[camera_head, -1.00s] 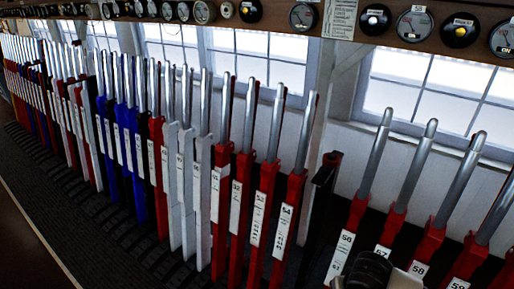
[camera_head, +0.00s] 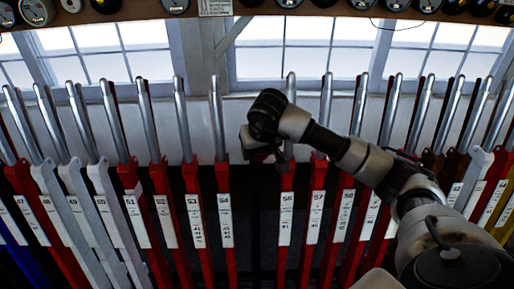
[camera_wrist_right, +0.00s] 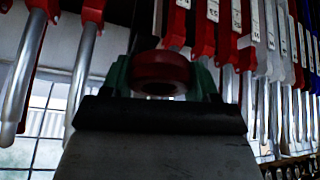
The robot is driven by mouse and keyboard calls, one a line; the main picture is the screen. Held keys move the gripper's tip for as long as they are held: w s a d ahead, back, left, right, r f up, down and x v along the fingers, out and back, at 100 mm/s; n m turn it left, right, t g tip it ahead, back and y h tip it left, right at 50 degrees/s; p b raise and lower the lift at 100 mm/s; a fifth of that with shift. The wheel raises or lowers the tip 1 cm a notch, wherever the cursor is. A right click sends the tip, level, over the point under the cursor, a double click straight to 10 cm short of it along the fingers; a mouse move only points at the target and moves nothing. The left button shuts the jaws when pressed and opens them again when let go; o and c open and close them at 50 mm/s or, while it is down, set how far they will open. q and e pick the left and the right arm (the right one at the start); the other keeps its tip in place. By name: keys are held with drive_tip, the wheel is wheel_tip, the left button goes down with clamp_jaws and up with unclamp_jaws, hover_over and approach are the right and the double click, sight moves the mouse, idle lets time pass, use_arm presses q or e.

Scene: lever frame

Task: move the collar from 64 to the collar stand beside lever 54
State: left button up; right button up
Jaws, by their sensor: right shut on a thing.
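The collar (camera_wrist_right: 160,72) is a dark red ring held between the green-tipped fingers of my right gripper (camera_wrist_right: 161,78) in the right wrist view. In the head view my right gripper (camera_head: 262,150) is at the dark gap between lever 54 (camera_head: 224,200) and lever 56 (camera_head: 286,205), with its jaws mostly hidden by the wrist. A dark upright (camera_head: 256,225) shows faintly in that gap below the gripper, and I take it for the collar stand. Whether the collar touches it, I cannot tell. My left gripper is not in view.
Red levers with silver handles stand close on both sides of my right gripper. White levers (camera_head: 105,205) stand further left. My right arm crosses in front of the levers to the right. A shelf of round instruments (camera_head: 290,5) runs above the windows.

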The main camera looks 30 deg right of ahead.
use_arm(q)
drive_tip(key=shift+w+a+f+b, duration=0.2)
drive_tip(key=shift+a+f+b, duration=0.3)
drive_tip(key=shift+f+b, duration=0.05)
use_arm(e)
drive_tip(key=shift+w+d+f, duration=0.15)
drive_tip(key=shift+w+d, duration=0.7)
drive_tip(key=shift+w, duration=0.6)
drive_tip(key=shift+w+d+f, duration=0.15)
drive_tip(key=shift+w+d, duration=0.65)
drive_tip(key=shift+w, duration=0.65)
drive_tip(key=shift+w+d+f, duration=0.15)
drive_tip(key=shift+w+d, duration=0.7)
drive_tip(key=shift+w, duration=0.6)
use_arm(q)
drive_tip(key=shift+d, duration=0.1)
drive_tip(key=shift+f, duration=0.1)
use_arm(e)
drive_tip(key=shift+f, duration=0.15)
use_arm(q)
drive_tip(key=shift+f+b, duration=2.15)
drive_tip(key=shift+b, duration=0.1)
use_arm(e)
drive_tip(key=shift+f, duration=3.25)
drive_tip(key=o, duration=1)
drive_tip(key=shift+s, duration=0.1)
drive_tip(key=shift+o, duration=0.2)
